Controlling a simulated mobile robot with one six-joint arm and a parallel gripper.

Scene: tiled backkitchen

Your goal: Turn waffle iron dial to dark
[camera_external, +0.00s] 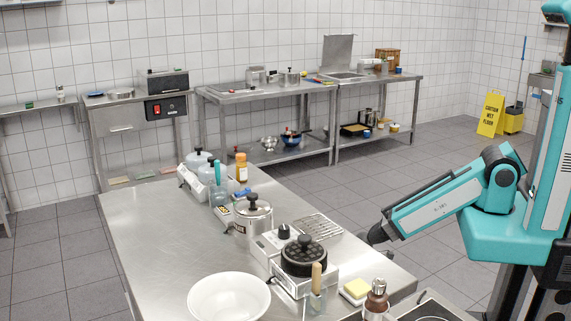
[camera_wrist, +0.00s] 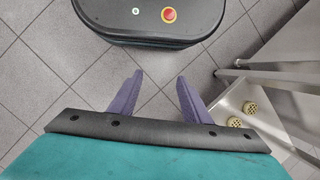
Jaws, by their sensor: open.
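The waffle iron (camera_external: 304,259) stands on the steel table's near right part, with a black round ridged lid and a light metal base. A black knob (camera_external: 284,231) sits on a light box at its back left; I cannot tell its setting or whether it belongs to the iron. My gripper (camera_external: 371,237) is right of the waffle iron, apart from it, small and dark by the table's right edge. In the wrist view my gripper (camera_wrist: 157,95) points down over the floor, its two purple fingers apart with nothing between them. The waffle iron is not in that view.
The steel table (camera_external: 150,235) also holds a white bowl (camera_external: 229,297), a pot (camera_external: 253,214), a wire rack (camera_external: 316,227), a yellow sponge (camera_external: 356,288) and a brown bottle (camera_external: 376,300). Two round waffle-patterned things (camera_wrist: 242,115) lie on a lower surface. The table's left part is bare.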

